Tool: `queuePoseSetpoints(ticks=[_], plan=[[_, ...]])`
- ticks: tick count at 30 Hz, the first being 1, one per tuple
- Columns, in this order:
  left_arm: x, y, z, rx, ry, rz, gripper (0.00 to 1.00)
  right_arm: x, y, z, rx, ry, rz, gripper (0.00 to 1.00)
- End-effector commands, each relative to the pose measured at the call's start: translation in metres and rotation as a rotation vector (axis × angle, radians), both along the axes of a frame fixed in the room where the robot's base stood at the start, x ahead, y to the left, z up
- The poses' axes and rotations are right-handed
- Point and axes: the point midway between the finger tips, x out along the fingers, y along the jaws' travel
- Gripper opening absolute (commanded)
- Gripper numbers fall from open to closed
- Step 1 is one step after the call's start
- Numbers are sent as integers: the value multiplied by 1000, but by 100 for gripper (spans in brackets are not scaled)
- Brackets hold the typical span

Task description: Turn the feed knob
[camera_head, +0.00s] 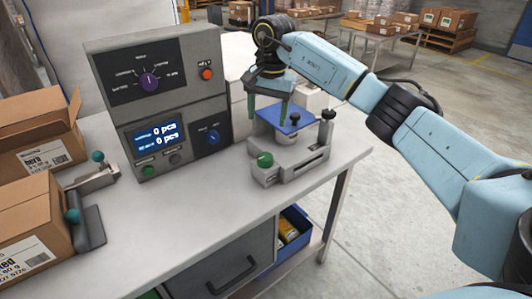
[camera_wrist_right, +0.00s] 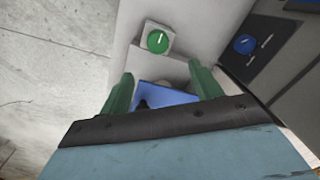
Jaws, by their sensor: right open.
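Several knobs show, and I cannot read which one is labelled feed. A green knob (camera_head: 265,159) with a pale pointer line sits on the grey fixture's front block; it also shows in the right wrist view (camera_wrist_right: 157,41). A blue knob (camera_head: 213,137) is on the lower right of the grey control panel, and it shows at the upper right of the wrist view (camera_wrist_right: 244,44). A purple knob (camera_head: 149,82) is on the upper panel. My right gripper (camera_head: 267,108) is open and empty, pointing down over the blue plate, behind and above the green knob. My left gripper is out of view.
The blue plate (camera_head: 283,120) and a black-topped post (camera_head: 327,115) are close to my right gripper. The control panel (camera_head: 110,60) stands to its left, with a display reading 0 pcs. Cardboard boxes (camera_head: 30,225) sit at the left. The table's front middle (camera_head: 190,220) is clear.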

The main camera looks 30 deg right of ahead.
Motion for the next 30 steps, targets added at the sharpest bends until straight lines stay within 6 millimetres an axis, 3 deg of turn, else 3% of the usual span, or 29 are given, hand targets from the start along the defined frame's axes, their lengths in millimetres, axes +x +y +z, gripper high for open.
queuePoseSetpoints(ticks=[5,19,24,30], plan=[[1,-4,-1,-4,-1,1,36,-1,-4,-16,-17,13,2,64],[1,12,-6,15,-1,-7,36,2,0,-109,-13,13,0,64],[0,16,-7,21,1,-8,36,4,1,-126,-13,10,1,64],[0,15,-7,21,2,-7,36,4,1,-131,-13,9,1,64]])
